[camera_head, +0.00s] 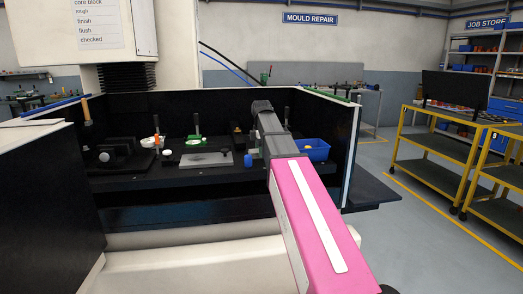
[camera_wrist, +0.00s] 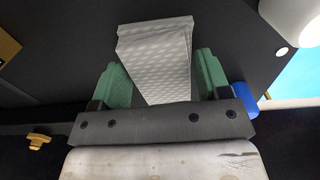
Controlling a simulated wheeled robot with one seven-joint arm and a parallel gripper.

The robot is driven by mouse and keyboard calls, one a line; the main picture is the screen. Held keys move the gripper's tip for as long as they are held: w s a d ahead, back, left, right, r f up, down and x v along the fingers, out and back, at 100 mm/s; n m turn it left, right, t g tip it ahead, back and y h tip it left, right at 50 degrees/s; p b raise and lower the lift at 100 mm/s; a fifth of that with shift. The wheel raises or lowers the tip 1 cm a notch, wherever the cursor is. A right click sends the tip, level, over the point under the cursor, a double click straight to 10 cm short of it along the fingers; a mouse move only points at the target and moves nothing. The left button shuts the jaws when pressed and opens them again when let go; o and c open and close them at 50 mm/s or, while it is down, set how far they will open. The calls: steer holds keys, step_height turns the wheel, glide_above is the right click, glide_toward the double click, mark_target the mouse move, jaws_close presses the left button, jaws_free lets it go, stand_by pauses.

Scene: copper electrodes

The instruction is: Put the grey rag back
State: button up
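The grey rag (camera_wrist: 160,55) is a pale, dimpled, folded cloth in the wrist view. In the head view my pink arm reaches over the black bench, and the arm's end hides most of the gripper and the rag. I cannot tell whether the rag touches the surface behind it.
The black bench holds a flat grey plate (camera_head: 205,159), a dark clamp-like fixture (camera_head: 112,154) at left, and a blue bin (camera_head: 316,149) at right. A blue cylinder (camera_wrist: 244,97) is just right of my fingers. Dark walls (camera_head: 335,122) enclose the bench. Yellow carts (camera_head: 438,150) stand at right.

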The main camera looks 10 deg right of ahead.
steer(key=shift+o, duration=0.9)
step_height(320, 180, up, 12)
steer(key=shift+r, duration=0.15)
